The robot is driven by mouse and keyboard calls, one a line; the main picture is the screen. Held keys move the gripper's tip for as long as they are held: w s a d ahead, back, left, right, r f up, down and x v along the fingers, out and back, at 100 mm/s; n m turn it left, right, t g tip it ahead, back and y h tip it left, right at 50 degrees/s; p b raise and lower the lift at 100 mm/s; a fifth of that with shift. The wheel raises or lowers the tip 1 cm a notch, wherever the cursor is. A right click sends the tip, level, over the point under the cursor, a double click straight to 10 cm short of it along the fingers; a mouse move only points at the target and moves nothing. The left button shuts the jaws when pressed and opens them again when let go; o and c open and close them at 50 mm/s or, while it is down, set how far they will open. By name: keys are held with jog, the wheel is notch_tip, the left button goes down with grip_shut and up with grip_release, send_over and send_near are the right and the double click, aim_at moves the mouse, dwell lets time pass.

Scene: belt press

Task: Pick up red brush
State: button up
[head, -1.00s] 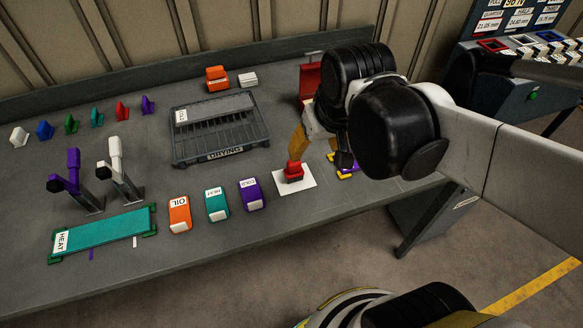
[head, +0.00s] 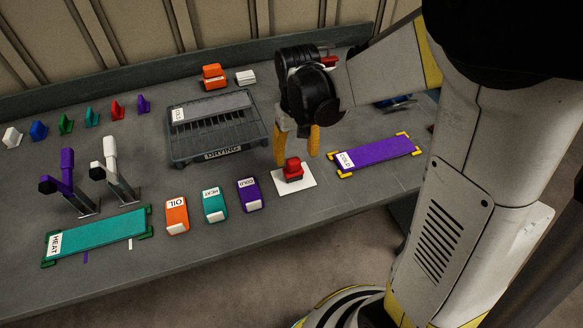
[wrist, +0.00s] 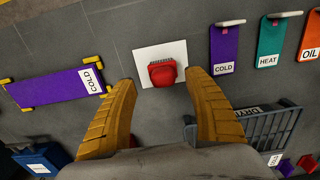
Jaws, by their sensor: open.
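The red brush (head: 293,170) stands on a white card (head: 308,181) near the table's front edge. In the wrist view the brush (wrist: 163,73) shows dark bristles along its upper side and lies between and just ahead of the fingertips. My gripper (head: 296,158) is open, its two yellow fingers pointing down near the brush, one on each side in the picture. In the wrist view my gripper (wrist: 160,80) is empty, and I see no contact with the brush. The remaining height above the table is hard to tell.
A purple COLD mat (head: 375,152) lies right of the card. Purple (head: 249,194), teal (head: 214,205) and orange (head: 176,215) labelled blocks stand to its left. A dark drying rack (head: 221,155) is behind left. Bare table lies between the card and the mat.

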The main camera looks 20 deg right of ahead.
aim_at(293, 160)
jog(key=f+b, duration=0.2)
jog(key=f, duration=0.1)
jog(key=w+f, duration=0.1)
jog(key=f, duration=0.1)
jog(key=shift+a+f+b, duration=0.15)
jog(key=shift+a+b, duration=0.05)
jog(key=shift+b, duration=0.2)
jog(key=shift+s, duration=0.1)
jog(key=c, duration=1.3)
